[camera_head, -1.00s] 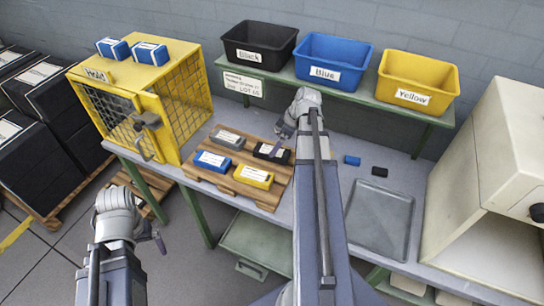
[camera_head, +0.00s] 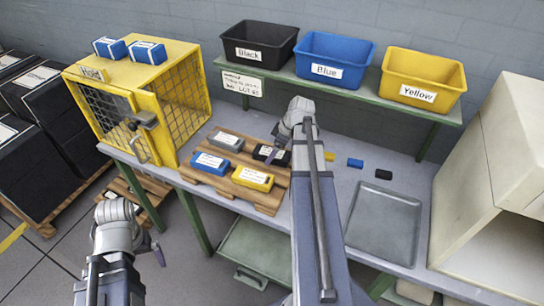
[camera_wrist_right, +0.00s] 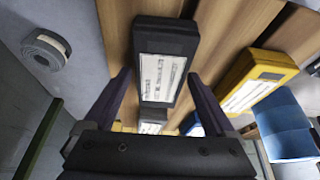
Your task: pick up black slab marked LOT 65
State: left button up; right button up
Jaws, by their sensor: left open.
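The black slab (camera_head: 271,155) with a white label lies on the wooden pallet (camera_head: 264,197) on the bench; its print is too small to read. My right gripper (camera_head: 280,146) is over its right end. In the right wrist view the black slab (camera_wrist_right: 164,65) shows between the two fingers of my right gripper (camera_wrist_right: 158,75). The fingers are apart, with a gap on the left side; the right finger is close to the slab, and I cannot tell if it touches. My left gripper (camera_head: 160,252) is empty, low at the left front, away from the pallet.
Grey (camera_head: 226,140), blue (camera_head: 210,164) and yellow (camera_head: 253,178) slabs share the pallet. A yellow cage (camera_head: 180,100) stands left. Black (camera_head: 260,45), blue (camera_head: 334,60) and yellow (camera_head: 422,80) bins sit on the back shelf. A grey tray (camera_head: 383,225) lies right, beside small blocks.

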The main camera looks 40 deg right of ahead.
grip_shut()
dwell(0.5)
notch_tip(320, 180, up, 10)
jog(key=p, duration=1)
